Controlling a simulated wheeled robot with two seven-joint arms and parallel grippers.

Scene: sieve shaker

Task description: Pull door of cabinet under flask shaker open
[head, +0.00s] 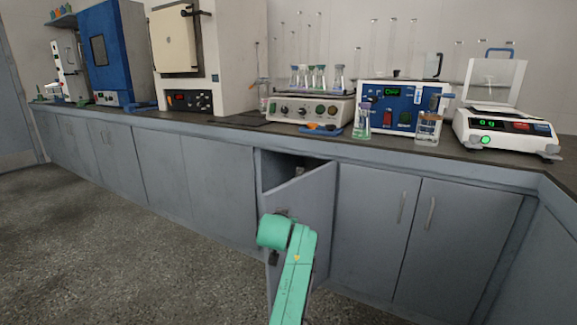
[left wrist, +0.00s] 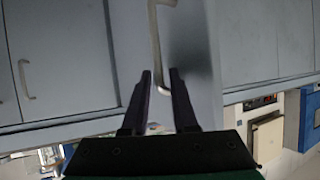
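The flask shaker (head: 308,108), with several flasks on top, stands on the bench. The grey cabinet door (head: 318,210) below it stands partly open, swung outward from its right side, and the dark cabinet inside (head: 280,172) shows beside it. My green left arm reaches in front of the door in the head view; its wrist hides most of the gripper. In the left wrist view the two dark fingers of my left gripper (left wrist: 161,74) are apart, one on each side of the metal door handle (left wrist: 155,40), with a visible gap. My right gripper is out of view.
Closed cabinet doors with handles (head: 402,207) stand to the right, and more closed doors (head: 165,165) to the left. Glassware, a blue-fronted device (head: 400,112) and a balance (head: 505,130) stand on the bench. The floor (head: 110,245) at the left is clear.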

